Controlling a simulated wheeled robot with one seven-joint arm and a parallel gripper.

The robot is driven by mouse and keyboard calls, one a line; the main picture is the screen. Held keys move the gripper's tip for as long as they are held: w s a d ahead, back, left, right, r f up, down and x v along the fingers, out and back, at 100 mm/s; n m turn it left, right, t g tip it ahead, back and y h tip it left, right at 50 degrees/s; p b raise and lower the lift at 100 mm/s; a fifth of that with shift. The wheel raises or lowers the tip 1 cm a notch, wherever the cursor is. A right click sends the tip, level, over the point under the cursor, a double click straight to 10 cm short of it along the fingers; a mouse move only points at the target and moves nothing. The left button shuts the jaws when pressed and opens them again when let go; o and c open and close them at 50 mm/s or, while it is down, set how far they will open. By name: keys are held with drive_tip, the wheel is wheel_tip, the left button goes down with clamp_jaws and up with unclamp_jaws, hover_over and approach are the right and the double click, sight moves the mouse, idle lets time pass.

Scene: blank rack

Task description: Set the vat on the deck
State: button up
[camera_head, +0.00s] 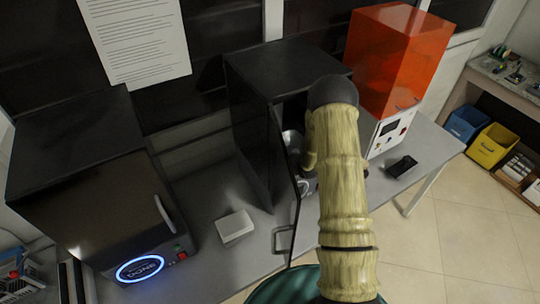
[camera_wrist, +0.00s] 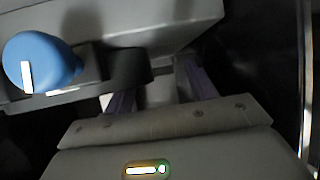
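My arm reaches into the open front of a black cabinet (camera_head: 280,65) in the head view, and its end is mostly hidden there. In the wrist view, the two purple-grey fingers of my gripper (camera_wrist: 160,90) stand apart. A grey part (camera_wrist: 162,88) shows between them, but I cannot tell whether they touch it. A grey body with a blue knob (camera_wrist: 38,62) is close in front of the fingers. I cannot pick out the vat or the deck for certain in either view.
A grey table (camera_head: 200,190) bears a black machine with a lit blue ring (camera_head: 140,268), a small white block (camera_head: 235,226), an orange-covered machine (camera_head: 400,50) and a small black object (camera_head: 402,166). Blue (camera_head: 466,124) and yellow (camera_head: 492,146) bins stand at right.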

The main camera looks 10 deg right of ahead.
drive_tip(key=shift+s+d+r, duration=0.15)
drive_tip(key=shift+s+d, duration=0.1)
drive_tip(key=shift+s, duration=0.1)
drive_tip(key=b+v, duration=0.5)
drive_tip(key=v, duration=1.1)
drive_tip(key=shift+s, duration=0.25)
